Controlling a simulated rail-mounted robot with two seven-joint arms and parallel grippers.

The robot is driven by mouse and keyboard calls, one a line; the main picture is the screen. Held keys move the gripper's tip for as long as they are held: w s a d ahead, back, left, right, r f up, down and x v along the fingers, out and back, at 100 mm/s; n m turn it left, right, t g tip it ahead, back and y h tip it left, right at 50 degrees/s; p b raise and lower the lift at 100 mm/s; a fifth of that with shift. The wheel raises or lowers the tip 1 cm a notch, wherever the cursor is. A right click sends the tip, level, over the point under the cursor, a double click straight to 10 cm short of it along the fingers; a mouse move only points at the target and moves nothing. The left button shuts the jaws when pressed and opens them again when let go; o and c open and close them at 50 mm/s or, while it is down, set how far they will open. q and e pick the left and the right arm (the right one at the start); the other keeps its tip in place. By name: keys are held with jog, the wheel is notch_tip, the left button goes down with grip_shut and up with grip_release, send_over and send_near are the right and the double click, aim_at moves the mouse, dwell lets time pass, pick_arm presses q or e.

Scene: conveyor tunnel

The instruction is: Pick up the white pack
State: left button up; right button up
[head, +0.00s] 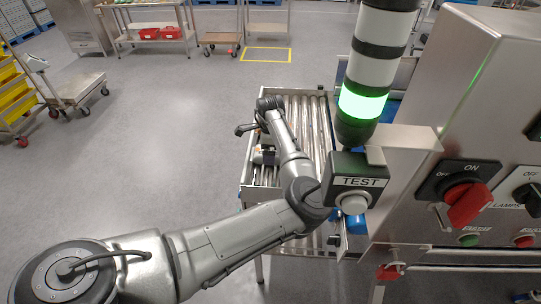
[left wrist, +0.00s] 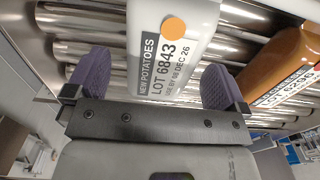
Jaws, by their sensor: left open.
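The white pack (left wrist: 150,25) fills the upper middle of the left wrist view, lying on metal rollers. Its label reads "NEW POTATOES LOT 6843" and bears an orange dot. My left gripper (left wrist: 155,82) is open, its two purple fingertips at either side of the pack's near end. A gap shows between the left finger and the pack; the right finger is closer to it, and I cannot tell whether it touches. In the head view my left arm reaches over the roller conveyor (head: 312,115); its fingers and the white pack are not clear there. My right gripper is not in view.
An orange-brown pack (left wrist: 291,52) with a white label lies right of the white pack, close to the right finger. In the head view, a lit signal tower (head: 362,100), a TEST button box (head: 357,183) and a metal control panel (head: 470,110) stand right of my arm.

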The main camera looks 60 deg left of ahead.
pick_arm(q)
jog(key=shift+f, duration=1.45)
jog(key=shift+c, duration=0.4)
jog(key=c, duration=1.2)
jog(key=shift+r, duration=0.1)
jog(key=shift+r, duration=0.45)
jog(key=r, duration=0.3)
jog(key=shift+w+d+r, duration=0.1)
jog(key=shift+d+r, duration=0.1)
jog(key=shift+r, duration=0.05)
jog(key=w+d+r, duration=0.1)
jog(key=d+r, duration=0.1)
jog(key=d, duration=0.1)
jog(key=w+d+r, duration=0.1)
jog(key=d+r, duration=0.1)
jog(key=d, duration=0.2)
jog(key=w+d+r, duration=0.1)
jog(key=d+r, duration=0.1)
jog(key=d, duration=0.1)
jog(key=shift+w+d+r, duration=0.2)
jog(key=shift+d+r, duration=0.05)
jog(key=shift+d, duration=0.1)
